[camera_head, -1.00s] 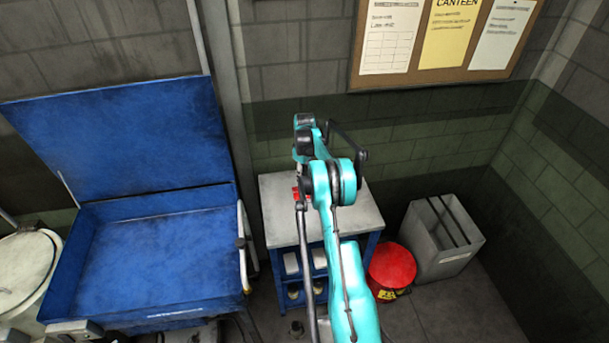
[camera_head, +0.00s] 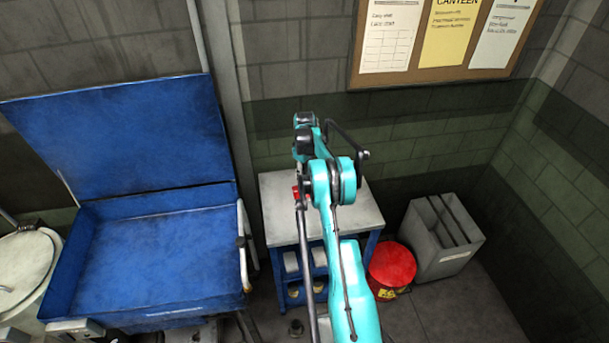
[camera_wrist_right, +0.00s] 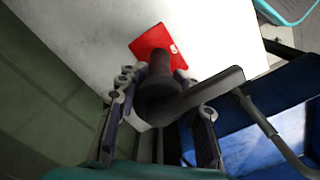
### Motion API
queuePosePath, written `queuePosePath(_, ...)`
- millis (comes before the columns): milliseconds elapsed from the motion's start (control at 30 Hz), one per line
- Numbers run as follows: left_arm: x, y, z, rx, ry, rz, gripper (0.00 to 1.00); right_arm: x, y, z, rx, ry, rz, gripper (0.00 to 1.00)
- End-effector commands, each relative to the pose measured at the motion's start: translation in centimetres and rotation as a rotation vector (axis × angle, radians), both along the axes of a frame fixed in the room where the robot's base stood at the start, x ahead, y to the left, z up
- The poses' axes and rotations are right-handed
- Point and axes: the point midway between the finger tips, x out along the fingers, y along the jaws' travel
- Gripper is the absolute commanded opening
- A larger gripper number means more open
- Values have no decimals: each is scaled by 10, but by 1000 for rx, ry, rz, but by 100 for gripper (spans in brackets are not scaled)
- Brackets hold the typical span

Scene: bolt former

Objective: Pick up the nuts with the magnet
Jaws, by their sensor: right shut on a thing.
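My right gripper (camera_wrist_right: 166,100) is shut on a dark tool, which I take to be the magnet (camera_wrist_right: 158,88). The tool has a round flange and a stubby cylinder between the fingers, and a bent bar running off to the right. A dark angled bar (camera_head: 347,138), seemingly the same tool, shows beside my turquoise arm in the head view. The gripper is over the pale worktop, near a flat red item (camera_wrist_right: 148,45) with a small white mark. The magnet partly covers this item. I cannot make out any nuts. My left gripper is not in view.
The pale-topped blue bench (camera_head: 280,212) stands against the wall. A large blue open-lidded basin (camera_head: 150,262) is left of it. A red bin (camera_head: 391,264) and a grey slotted bin (camera_head: 442,240) stand to the right.

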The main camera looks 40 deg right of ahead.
Motion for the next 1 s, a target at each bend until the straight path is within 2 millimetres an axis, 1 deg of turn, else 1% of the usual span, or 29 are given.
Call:
queuePosePath(267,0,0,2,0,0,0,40,0,0,6,0,0,0,0)
queuePosePath(1000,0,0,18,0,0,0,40,0,0,49,0,0,0,0)
